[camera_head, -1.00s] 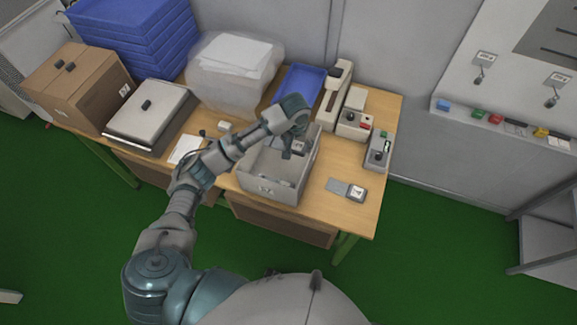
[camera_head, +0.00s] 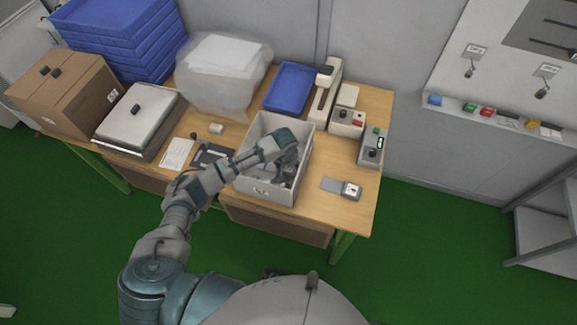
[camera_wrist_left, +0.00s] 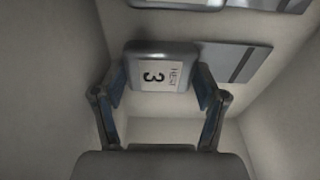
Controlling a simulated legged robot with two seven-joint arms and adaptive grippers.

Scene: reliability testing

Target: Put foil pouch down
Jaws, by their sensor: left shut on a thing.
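My left gripper (camera_head: 285,180) reaches down inside the grey open box (camera_head: 264,192) on the table. In the left wrist view its two fingers stand on either side of a silver-grey pouch (camera_wrist_left: 160,50) with a white label marked 3, and the gripper (camera_wrist_left: 160,92) is shut on it. A flat grey piece (camera_wrist_left: 235,62) with a darker stripe lies beside the pouch to the right. The box walls surround the fingers. In the head view the wrist hides most of the pouch. My right gripper is not in view.
A similar labelled grey item (camera_head: 342,188) lies on the table right of the box. Small devices (camera_head: 346,122) and a blue tray (camera_head: 291,88) stand behind.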

